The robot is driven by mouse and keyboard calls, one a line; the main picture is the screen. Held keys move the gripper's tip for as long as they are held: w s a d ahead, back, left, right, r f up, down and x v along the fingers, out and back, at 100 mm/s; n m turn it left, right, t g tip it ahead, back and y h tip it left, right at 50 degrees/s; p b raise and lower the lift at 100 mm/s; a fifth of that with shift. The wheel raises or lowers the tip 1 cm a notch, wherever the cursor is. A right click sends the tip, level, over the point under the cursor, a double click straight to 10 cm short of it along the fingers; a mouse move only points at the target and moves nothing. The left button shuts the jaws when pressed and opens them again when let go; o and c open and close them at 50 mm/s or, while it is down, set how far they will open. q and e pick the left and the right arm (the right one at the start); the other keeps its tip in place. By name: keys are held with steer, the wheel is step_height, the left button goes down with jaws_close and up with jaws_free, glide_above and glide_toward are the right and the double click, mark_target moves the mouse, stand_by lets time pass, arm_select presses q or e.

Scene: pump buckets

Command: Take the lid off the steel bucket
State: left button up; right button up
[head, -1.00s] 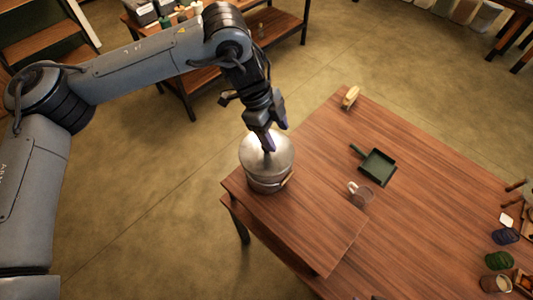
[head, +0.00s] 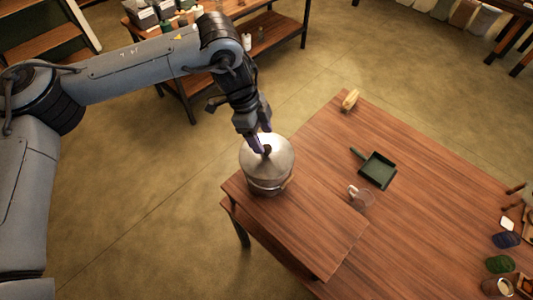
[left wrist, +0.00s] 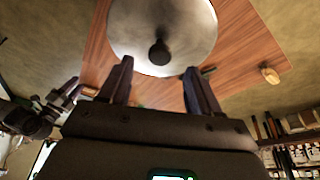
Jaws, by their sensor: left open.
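The steel bucket (head: 266,181) stands upright at the near left corner of the wooden table. Its domed steel lid (head: 278,154) sits on top, with a dark knob (head: 267,149) at the middle. The lid (left wrist: 185,25) and its dark knob (left wrist: 158,53) also show in the left wrist view. My left gripper (head: 259,147) is open at the lid's far side, its fingertips close to the knob. In the left wrist view, the two fingers (left wrist: 155,75) are spread and the knob lies just beyond them, between their lines. Contact with the lid cannot be told.
The wooden table (head: 310,225) also bears a green dustpan (head: 378,170), a clear mug (head: 361,195) and a yellow brush-like item (head: 350,99). Several small items lie at the right edge. Table space right of the bucket is clear. A shelf unit (head: 270,40) stands behind.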

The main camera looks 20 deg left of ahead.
mark_target(266, 147)
arm_select(q)
steer(key=shift+p+x, duration=0.35)
steer(key=shift+x, duration=1.65)
jaws_close()
